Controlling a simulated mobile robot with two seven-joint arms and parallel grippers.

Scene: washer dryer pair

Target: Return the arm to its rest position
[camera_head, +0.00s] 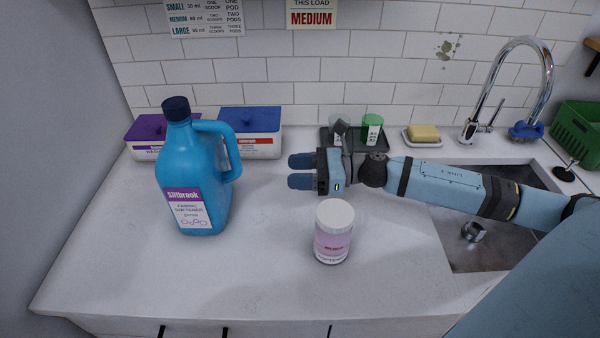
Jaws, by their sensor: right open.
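My right gripper (302,171) is open and empty above the middle of the white counter (270,285). Its arm comes in from the right, across the sink, and its fingers point left. A blue fabric softener jug (196,165) with a dark cap stands upright to the left of the fingertips, apart from them. A white tub with a pink label (333,232) stands upright in front of the gripper, nearer the counter's front edge. My left gripper is not in view.
A purple-lidded box (150,132) and a blue-lidded box (250,130) stand along the tiled wall. A dark tray with a green-capped container (372,130) sits behind my gripper. A sink (490,252), tall faucet (545,55) and green basket (578,132) are at the right.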

